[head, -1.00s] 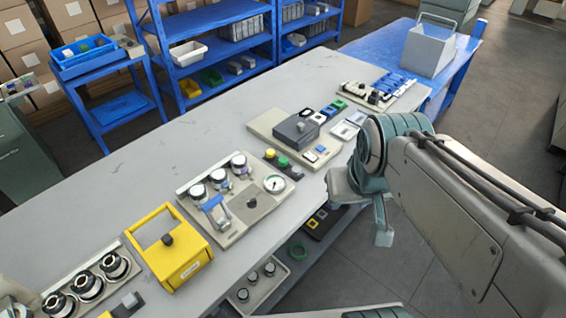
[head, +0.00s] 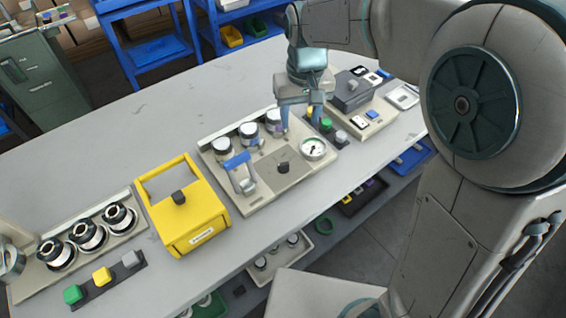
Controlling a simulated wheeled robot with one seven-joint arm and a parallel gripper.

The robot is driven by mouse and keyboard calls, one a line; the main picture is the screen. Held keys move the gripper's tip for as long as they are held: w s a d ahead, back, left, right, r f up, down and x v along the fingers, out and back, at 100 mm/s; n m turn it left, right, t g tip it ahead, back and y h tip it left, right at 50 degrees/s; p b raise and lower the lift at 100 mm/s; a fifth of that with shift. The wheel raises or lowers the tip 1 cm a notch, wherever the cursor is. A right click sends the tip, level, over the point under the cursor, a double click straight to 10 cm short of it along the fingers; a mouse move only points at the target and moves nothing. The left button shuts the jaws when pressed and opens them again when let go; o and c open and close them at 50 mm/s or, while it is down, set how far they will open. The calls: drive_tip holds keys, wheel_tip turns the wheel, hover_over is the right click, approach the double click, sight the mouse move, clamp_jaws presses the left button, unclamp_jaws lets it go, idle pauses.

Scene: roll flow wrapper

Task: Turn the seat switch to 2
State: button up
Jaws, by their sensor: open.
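The beige panel (head: 248,203) in the middle of the bench carries a small dark rotary knob (head: 283,167), a blue-handled lever (head: 238,170), a round gauge (head: 313,148) and a row of silver-and-black dials (head: 249,133). Another dark knob (head: 179,197) sits on the yellow box (head: 185,225) to the left. No label is readable, so I cannot tell which knob is the seat switch, nor its setting. My gripper (head: 300,125) points down over the back right part of the beige panel, behind the dark knob and gauge. It is open and empty, its fingers apart, partly covering the rightmost dial.
Right of the panel stand a strip of coloured buttons (head: 326,124) and a unit with a grey box (head: 352,91). At the left are spools (head: 88,236) and another button strip (head: 104,280). The bench top (head: 110,150) behind the panels is clear.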

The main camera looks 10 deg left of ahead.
sight(283, 166)
drive_tip(key=shift+n, duration=0.3)
drive_tip(key=a+f, duration=0.1)
drive_tip(key=f, duration=0.4)
drive_tip(key=a+f, duration=0.1)
drive_tip(key=f, duration=0.5)
drive_tip(key=a+f, duration=0.2)
drive_tip(key=f, duration=0.3)
drive_tip(key=shift+f+b, duration=0.25)
drive_tip(key=shift+b, duration=0.15)
drive_tip(key=c, duration=1)
